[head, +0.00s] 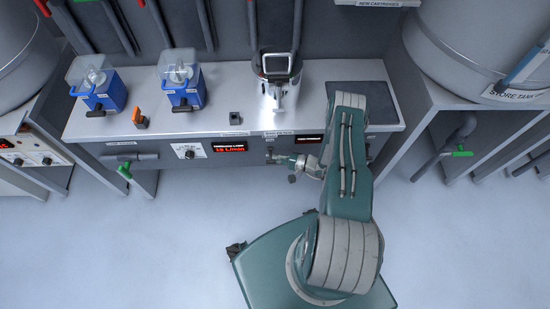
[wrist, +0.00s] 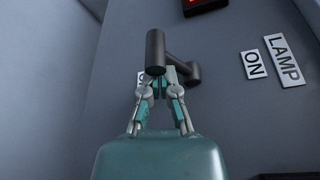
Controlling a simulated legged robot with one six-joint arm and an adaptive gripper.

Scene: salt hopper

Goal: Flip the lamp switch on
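In the wrist view, the lamp switch is a dark grey lever with a cylindrical handle (wrist: 155,50) and a crossbar reaching right to the grey panel. An ON label (wrist: 254,64) and a LAMP label (wrist: 284,60) are on the panel to its right. In the head view my gripper (head: 292,165) is at the bench front, under the right display.
A green-handled valve (head: 125,171) is on the front at left. Large tanks (head: 478,45) stand on both sides. The floor (head: 140,240) is clear.

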